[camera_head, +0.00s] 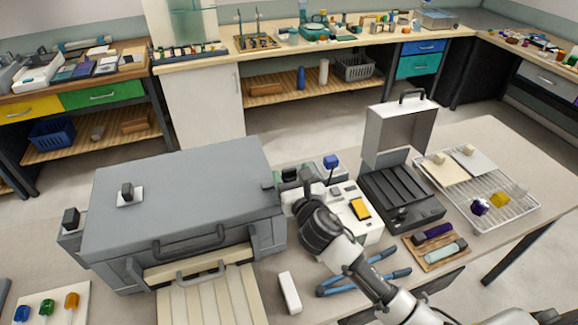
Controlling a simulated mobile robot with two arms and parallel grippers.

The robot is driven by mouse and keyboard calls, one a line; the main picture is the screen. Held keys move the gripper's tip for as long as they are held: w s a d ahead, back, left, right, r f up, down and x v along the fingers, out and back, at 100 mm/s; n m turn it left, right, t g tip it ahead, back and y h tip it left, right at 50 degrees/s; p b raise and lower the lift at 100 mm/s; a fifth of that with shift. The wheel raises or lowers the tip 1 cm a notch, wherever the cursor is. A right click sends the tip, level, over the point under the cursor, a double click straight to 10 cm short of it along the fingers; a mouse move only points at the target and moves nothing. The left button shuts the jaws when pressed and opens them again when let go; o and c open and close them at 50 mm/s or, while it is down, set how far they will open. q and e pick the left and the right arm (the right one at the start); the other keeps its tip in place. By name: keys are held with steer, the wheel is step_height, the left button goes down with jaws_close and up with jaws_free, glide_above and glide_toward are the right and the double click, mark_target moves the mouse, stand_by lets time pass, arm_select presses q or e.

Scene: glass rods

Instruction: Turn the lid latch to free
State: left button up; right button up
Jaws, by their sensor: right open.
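A large grey box with a flat lid (185,185) and a dark front handle (188,243) stands on the left of the table. A small dark knob on a white plate (128,192) sits on top of the lid. Another dark knob (70,217) sits on a bracket at the box's left side. I cannot tell for sure which fitting is the lid latch. My right gripper (288,178) is at the box's right edge, open. Its fingertips are small and partly hidden by its wrist, and I cannot tell whether they touch anything. My left gripper is not in view.
A white device with a yellow screen (360,209) and a dark ribbed unit with a raised lid (400,195) stand right of my gripper. Blue-handled pliers (365,277) and a white block (290,292) lie in front. A wire rack (515,208) is at right.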

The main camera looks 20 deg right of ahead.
steer(key=shift+w, duration=1.1)
jaws_close()
